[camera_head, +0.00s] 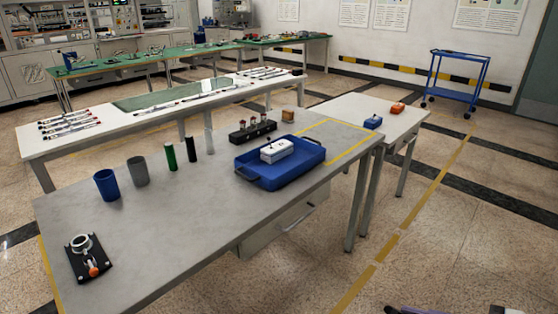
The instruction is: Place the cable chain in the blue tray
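The blue tray (262,183) sits on the grey table, right of its middle. It has a raised rim and dark handles. A white box (276,150) with a small dark knob on top stands inside the tray. I cannot pick out a cable chain with certainty in this view. Neither of my grippers can be made out. Only small dark and purple parts show at the bottom edge on the right, too cropped to identify.
On the grey table (190,235) stand a blue cup (107,185), grey cup (138,171), several slim cylinders, a black holder (252,132) and a brown block (288,115). A black plate with a ring fitting (83,258) lies front left. The table's front middle is clear.

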